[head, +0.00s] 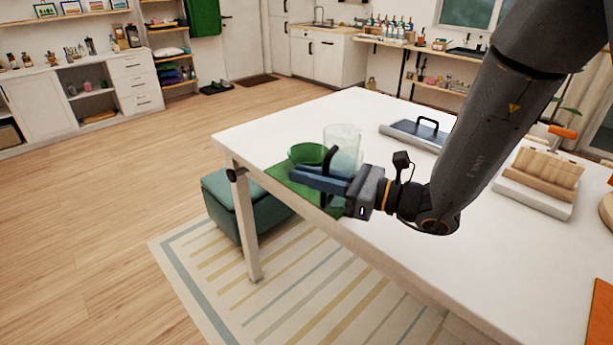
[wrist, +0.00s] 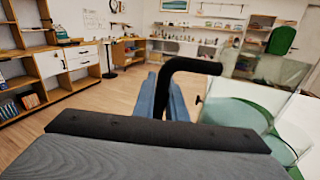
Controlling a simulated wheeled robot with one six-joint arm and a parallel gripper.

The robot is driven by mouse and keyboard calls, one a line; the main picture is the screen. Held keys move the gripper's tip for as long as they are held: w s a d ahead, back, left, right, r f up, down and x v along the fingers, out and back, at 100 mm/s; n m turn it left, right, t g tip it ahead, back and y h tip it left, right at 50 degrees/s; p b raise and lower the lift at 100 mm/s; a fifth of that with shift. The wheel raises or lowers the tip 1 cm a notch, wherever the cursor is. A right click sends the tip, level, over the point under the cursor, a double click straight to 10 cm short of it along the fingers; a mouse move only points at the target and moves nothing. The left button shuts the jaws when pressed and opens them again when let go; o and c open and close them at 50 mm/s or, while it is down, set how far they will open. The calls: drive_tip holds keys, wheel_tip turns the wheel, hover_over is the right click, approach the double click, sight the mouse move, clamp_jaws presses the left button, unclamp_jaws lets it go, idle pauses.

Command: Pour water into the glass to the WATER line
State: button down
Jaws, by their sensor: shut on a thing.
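A clear pitcher (head: 343,140) with a black handle (head: 326,161) is at the near-left part of the white table. My gripper (head: 296,177) is shut on this handle, its blue fingers on either side. In the wrist view the handle (wrist: 190,65) rises between the fingers, and the clear wall (wrist: 232,112) is to the right. The pitcher looks about upright in the head view. A green bowl-like vessel (head: 305,152) is beside it on the left, partly hidden by my gripper. I cannot make out the water level or a WATER line.
A green mat (head: 284,176) lies under the vessel at the table's (head: 262,127) left edge. A grey tray with a black handle (head: 410,133) stands farther back, and a wooden block (head: 545,172) on a white tray is at the right. A green ottoman (head: 226,200) stands below the table.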

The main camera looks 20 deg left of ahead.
drive_tip(key=shift+w+r+n+p, duration=0.25)
drive_tip(key=shift+r+n+p, duration=0.25)
drive_tip(key=shift+r+p, duration=0.45)
drive_tip(key=shift+r, duration=0.1)
